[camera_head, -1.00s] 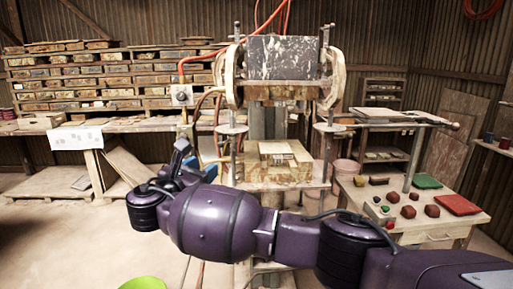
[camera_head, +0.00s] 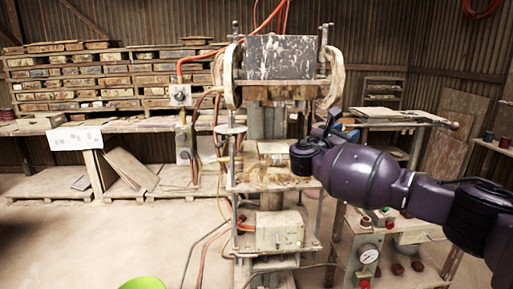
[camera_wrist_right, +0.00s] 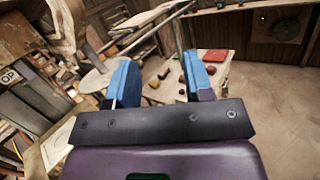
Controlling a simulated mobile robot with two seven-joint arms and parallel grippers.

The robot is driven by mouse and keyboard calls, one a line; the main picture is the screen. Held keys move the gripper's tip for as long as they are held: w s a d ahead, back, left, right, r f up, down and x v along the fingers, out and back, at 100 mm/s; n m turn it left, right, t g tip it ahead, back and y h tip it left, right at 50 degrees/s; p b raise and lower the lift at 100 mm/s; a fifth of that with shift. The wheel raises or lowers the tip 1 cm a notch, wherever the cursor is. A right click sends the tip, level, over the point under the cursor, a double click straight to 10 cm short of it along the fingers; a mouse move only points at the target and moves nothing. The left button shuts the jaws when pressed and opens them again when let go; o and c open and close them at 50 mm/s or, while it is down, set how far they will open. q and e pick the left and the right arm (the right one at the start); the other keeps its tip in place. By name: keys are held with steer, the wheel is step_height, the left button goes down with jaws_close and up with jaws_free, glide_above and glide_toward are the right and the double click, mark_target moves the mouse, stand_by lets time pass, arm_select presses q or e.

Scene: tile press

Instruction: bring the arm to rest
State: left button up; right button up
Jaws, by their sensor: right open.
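My right arm is purple and comes in from the right in the head view, crossing in front of the side table. Its gripper (camera_head: 338,128) is raised at the press's right side, with a bit of blue finger showing. In the right wrist view the two blue fingers of the gripper (camera_wrist_right: 160,80) are wide apart with nothing between them. The press (camera_head: 283,58) stands in the middle of the head view, with a block in a mould (camera_head: 272,148) on its bed, partly hidden by my wrist. My left gripper is out of view.
The side table (camera_wrist_right: 222,72) with several red and dark lumps and a red slab (camera_wrist_right: 214,55) lies beyond the fingers. A control box with a gauge (camera_head: 368,254) stands below my arm. Loaded shelves (camera_head: 100,75) line the back left.

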steer(key=s+d+f+y, duration=0.1)
steer(key=s+f+y, duration=0.15)
steer(key=f, duration=0.75)
steer(key=s+d+f+y, duration=0.1)
steer(key=f+y, duration=0.3)
steer(key=f, duration=0.7)
steer(key=s+d+f+m+g+y, duration=0.1)
steer(key=s+f+m+y, duration=0.15)
steer(key=s+f, duration=0.45)
steer(key=s+d+f+m+g+y, duration=0.1)
steer(key=s+d+f+m+y, duration=0.2)
steer(key=f, duration=0.8)
steer(key=s+d+f+m+y, duration=0.1)
steer(key=s+f+m+y, duration=0.2)
steer(key=s, duration=0.5)
steer(key=s+d+f+m, duration=0.2)
steer(key=s+f, duration=0.3)
steer(key=s, duration=0.3)
steer(key=s+d+m+y, duration=0.1)
steer(key=s+d+m, duration=0.25)
steer(key=s, duration=0.55)
steer(key=s+d+m, duration=0.3)
steer(key=s+m, duration=0.1)
steer(key=s, duration=0.4)
steer(key=w+a+m+t, duration=0.1)
steer(key=a+m, duration=0.3)
steer(key=a, duration=0.8)
steer(key=shift+w+f+m+t, duration=0.25)
steer(key=shift+w+m+t, duration=0.05)
steer(key=shift+w+m, duration=0.15)
